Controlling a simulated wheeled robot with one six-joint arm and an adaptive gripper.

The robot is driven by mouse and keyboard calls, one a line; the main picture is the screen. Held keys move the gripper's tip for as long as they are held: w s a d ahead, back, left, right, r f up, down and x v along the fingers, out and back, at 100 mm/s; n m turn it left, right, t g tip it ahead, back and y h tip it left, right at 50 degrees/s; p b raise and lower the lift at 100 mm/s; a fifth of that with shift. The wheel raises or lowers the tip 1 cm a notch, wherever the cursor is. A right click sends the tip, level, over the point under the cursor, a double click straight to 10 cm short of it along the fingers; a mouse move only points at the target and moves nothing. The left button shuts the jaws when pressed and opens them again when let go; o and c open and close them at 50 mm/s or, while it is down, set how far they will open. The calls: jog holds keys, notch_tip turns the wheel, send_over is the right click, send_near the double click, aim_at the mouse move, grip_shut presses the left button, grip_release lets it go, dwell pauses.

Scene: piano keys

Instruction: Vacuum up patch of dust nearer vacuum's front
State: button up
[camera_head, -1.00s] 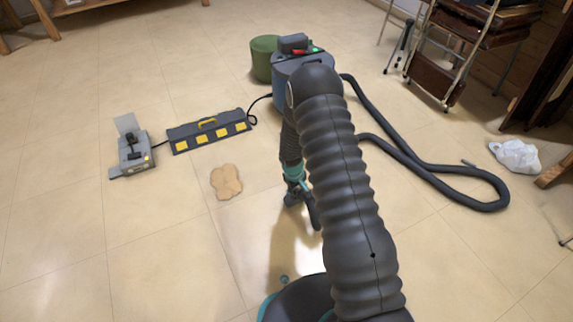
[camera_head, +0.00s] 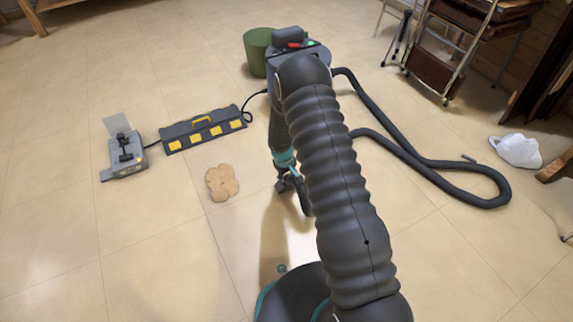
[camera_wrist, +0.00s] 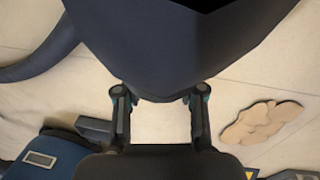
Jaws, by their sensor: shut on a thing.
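The vacuum (camera_head: 297,47), with red and green spots on top, stands at the far middle, partly hidden by my arm. Its dark hose (camera_head: 480,200) loops over the floor at right. A tan dust patch (camera_head: 222,183) lies left of my gripper (camera_head: 291,186). In the wrist view my gripper (camera_wrist: 160,98) is shut on a large dark piece (camera_wrist: 185,50), which seems to be the hose's end part. The patch (camera_wrist: 262,122) is to its right there, apart from it. The nozzle tip is hidden.
A dark case with yellow squares (camera_head: 203,130) and a small grey device (camera_head: 125,155) stand beyond the patch. A green bin (camera_head: 258,50) is behind the vacuum. A white crumpled thing (camera_head: 516,151) and folded chairs (camera_head: 435,75) are at right. Floor at front left is clear.

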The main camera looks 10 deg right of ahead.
jog(key=r, duration=0.1)
jog(key=r+p, duration=0.1)
jog(key=shift+a+r, duration=0.35)
jog(key=shift+d+r+p, duration=0.1)
jog(key=shift+r+p, duration=0.9)
jog(key=shift+r, duration=1)
jog(key=shift+f, duration=0.15)
